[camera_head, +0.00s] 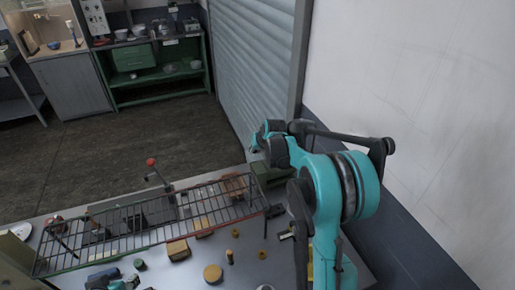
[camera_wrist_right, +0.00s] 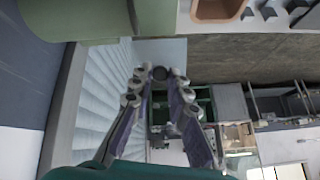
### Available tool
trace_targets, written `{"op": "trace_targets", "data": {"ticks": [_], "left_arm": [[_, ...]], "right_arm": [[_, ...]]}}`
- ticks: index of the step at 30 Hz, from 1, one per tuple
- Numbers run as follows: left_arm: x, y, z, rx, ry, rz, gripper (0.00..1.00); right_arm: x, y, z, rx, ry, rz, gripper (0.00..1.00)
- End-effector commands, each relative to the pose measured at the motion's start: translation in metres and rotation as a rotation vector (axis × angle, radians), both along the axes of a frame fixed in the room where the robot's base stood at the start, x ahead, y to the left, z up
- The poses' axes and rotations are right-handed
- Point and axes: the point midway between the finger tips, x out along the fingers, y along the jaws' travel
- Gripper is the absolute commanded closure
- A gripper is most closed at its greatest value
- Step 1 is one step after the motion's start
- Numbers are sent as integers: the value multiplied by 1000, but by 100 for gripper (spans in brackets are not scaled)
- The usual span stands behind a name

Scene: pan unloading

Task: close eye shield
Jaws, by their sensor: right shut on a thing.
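My right gripper (camera_head: 262,138) is at the far end of my right arm, above the bench's far right corner in the head view. The right wrist view shows its fingers (camera_wrist_right: 158,82) with their tips near each other and a small dark round part (camera_wrist_right: 160,72) between them. The gripper is shut on it; what it belongs to is unclear. I cannot pick out an eye shield for certain in either view.
A long wire rack (camera_head: 150,222) spans the bench (camera_head: 260,246), with small yellow parts below it. A lever with a red knob (camera_head: 151,162) stands behind. A green box (camera_head: 270,174) is at the far right. A wall (camera_head: 410,100) bounds the right side; the floor (camera_head: 110,155) beyond is clear.

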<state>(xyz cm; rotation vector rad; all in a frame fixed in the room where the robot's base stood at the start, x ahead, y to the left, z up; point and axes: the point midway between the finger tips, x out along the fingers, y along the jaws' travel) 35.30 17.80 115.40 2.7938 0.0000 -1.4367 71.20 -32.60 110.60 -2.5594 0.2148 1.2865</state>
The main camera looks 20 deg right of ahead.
Motion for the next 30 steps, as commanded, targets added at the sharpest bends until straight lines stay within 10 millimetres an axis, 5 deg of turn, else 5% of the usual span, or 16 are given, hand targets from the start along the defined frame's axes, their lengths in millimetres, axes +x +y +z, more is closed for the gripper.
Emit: {"op": "trace_targets", "data": {"ticks": [15, 30], "left_arm": [[0, 0, 40, 0, 0, 0, 60], [0, 0, 66, 0, 0, 0, 60]], "right_arm": [[30, -2, -4, 27, 465, 1, 100], [40, -2, -13, 39, 677, 2, 100]]}}
